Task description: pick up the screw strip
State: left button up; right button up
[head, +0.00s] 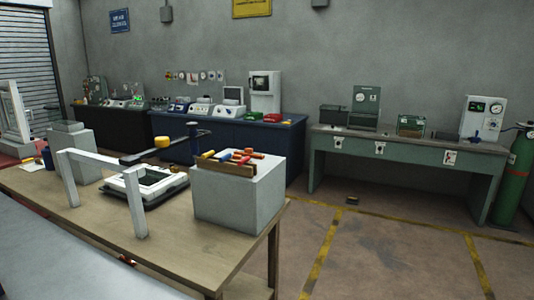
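What looks like the screw strip (225,168) is a narrow wooden strip on top of a light grey block (238,208) at the right end of the wooden table. Several red, yellow and orange cylindrical pieces (243,155) lie or stick up along it; they are too small to tell apart well. Neither of my grippers shows in the head view.
A white arch-shaped frame (100,158) stands on the wooden table (190,250). Behind it are a white-and-black square frame (148,183) and a dark bar with a yellow knob (162,142). A green workbench (405,142) stands at the back right. Floor right of the table is mostly clear.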

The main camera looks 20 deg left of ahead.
aim_at(248, 152)
jog(key=i, duration=3.55)
